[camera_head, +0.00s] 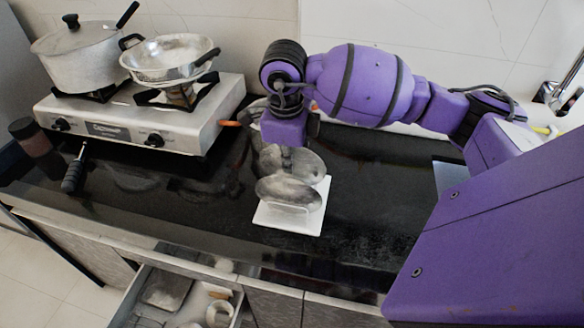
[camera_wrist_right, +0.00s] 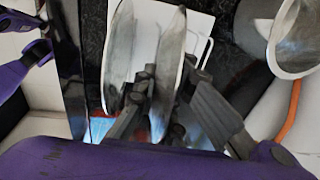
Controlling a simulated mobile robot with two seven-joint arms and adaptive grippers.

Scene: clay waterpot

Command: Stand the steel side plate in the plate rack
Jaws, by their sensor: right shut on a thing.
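The steel side plate (camera_wrist_right: 166,70) is upright, edge-on between the fingers of my right gripper (camera_wrist_right: 160,92), which is shut on it. In the head view the plate (camera_head: 308,163) is the rear one of two tilted grey plates, with my right gripper (camera_head: 287,152) over its left part. The white plate rack (camera_head: 290,223) lies under both plates on the black counter; its wire (camera_wrist_right: 203,48) shows beside the held plate. Whether the held plate's lower edge rests in the rack is hidden. A second steel plate (camera_head: 287,196) stands in front, close to the held one. My left gripper is not in view.
A gas stove (camera_head: 165,122) stands at the left with a lidded pot (camera_head: 85,62) and a steel pan (camera_head: 168,58). An open drawer (camera_head: 175,298) is below the counter. The counter right of the rack (camera_head: 365,190) is clear.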

